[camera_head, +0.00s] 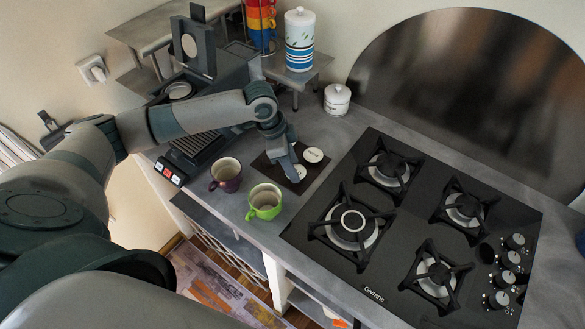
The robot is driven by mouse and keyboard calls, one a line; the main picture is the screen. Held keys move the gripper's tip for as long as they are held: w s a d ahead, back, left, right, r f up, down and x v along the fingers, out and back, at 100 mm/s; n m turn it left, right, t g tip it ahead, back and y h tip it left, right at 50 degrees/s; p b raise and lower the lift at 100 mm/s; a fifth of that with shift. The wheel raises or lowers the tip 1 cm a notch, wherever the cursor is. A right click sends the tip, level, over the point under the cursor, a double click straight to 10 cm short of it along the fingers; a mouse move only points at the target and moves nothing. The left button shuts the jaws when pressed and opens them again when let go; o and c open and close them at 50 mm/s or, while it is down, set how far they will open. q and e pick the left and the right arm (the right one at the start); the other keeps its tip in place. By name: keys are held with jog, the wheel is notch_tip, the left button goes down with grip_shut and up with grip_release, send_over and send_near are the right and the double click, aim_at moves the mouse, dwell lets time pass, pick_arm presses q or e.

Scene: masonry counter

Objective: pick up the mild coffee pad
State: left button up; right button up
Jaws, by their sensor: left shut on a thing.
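Two round white coffee pads with small dark print are at a dark mat (273,166) on the counter. One pad (313,155) lies at the mat's upper right. The other pad (300,172) is at the fingertips of my left gripper (295,176), which points down over the mat and is shut on this pad. The print is too small to read, so I cannot tell which pad is mild. I cannot tell whether the held pad still touches the mat. My right gripper is out of view.
A purple mug (226,174) and a green mug (265,201) stand left of the mat. A coffee machine (203,141) with raised lid (193,46) is behind my left arm. A gas hob (409,224) lies right. A small white jar (337,99) stands at the back.

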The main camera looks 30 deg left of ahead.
pick_arm(q)
jog(key=r+b, duration=0.1)
jog(key=d+r+b, duration=0.1)
jog(key=r, duration=0.1)
jog(key=shift+s+r, duration=0.15)
jog(key=s+d+r+b, duration=0.3)
jog(key=d+r, duration=0.3)
jog(key=d, duration=0.3)
jog(key=shift+s+d+r, duration=0.3)
jog(key=shift+s, duration=0.5)
